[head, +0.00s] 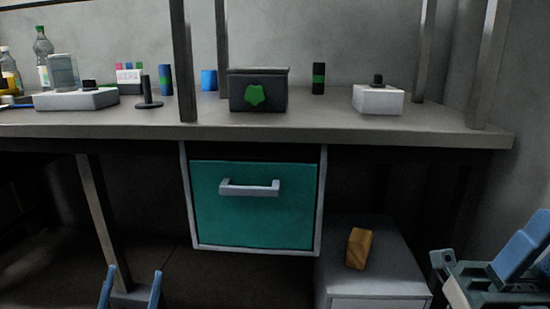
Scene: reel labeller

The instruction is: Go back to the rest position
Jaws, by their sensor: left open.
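My left gripper (131,289) shows at the bottom left edge of the head view. Its two blue fingers point up and stand apart, with nothing between them. It is below the workbench (350,134), in front of the dark floor and a slanted bench leg. The rest of the left arm is out of the frame.
A teal drawer (250,225) with a grey handle hangs under the bench, shut. A grey cabinet (345,285) bears a tan block (357,248). A dark box (258,90) and label devices stand on the bench.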

